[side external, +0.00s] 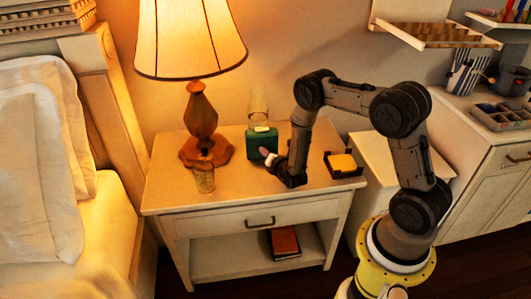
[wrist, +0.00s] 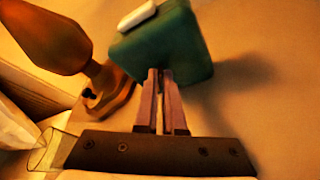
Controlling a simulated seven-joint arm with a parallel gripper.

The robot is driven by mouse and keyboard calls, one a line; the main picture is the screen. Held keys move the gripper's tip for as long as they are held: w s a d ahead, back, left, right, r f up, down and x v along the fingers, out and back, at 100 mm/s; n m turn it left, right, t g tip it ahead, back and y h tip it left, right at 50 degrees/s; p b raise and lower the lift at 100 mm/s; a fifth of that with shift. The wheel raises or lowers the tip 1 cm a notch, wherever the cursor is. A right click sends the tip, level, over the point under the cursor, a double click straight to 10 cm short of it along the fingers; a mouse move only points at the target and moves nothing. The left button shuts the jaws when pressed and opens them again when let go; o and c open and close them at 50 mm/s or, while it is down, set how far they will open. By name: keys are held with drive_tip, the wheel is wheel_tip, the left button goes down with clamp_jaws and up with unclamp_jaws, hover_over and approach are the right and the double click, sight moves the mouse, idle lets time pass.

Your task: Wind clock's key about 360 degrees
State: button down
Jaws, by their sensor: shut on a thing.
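The clock (side external: 262,141) is a small dark green box with a pale piece on top, standing on the nightstand to the right of the lamp. In the wrist view the green clock (wrist: 172,48) is directly beyond my fingertips. My gripper (side external: 269,157) is at the clock's near face, low over the nightstand. In the wrist view the two fingers of my gripper (wrist: 160,75) are close together at the lower part of that face. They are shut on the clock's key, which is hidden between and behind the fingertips. I cannot tell the key's angle.
A lit lamp (side external: 201,115) stands left of the clock, with a glass (side external: 204,180) in front of it. A clear glass piece (side external: 258,105) rises behind the clock.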

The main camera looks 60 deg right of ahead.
drive_tip(key=shift+r, duration=0.1)
drive_tip(key=c, duration=1)
unclamp_jaws()
drive_tip(key=v, duration=1.3)
drive_tip(key=shift+s+a, duration=0.25)
drive_tip(key=shift+s, duration=0.05)
drive_tip(key=shift+c, duration=0.3)
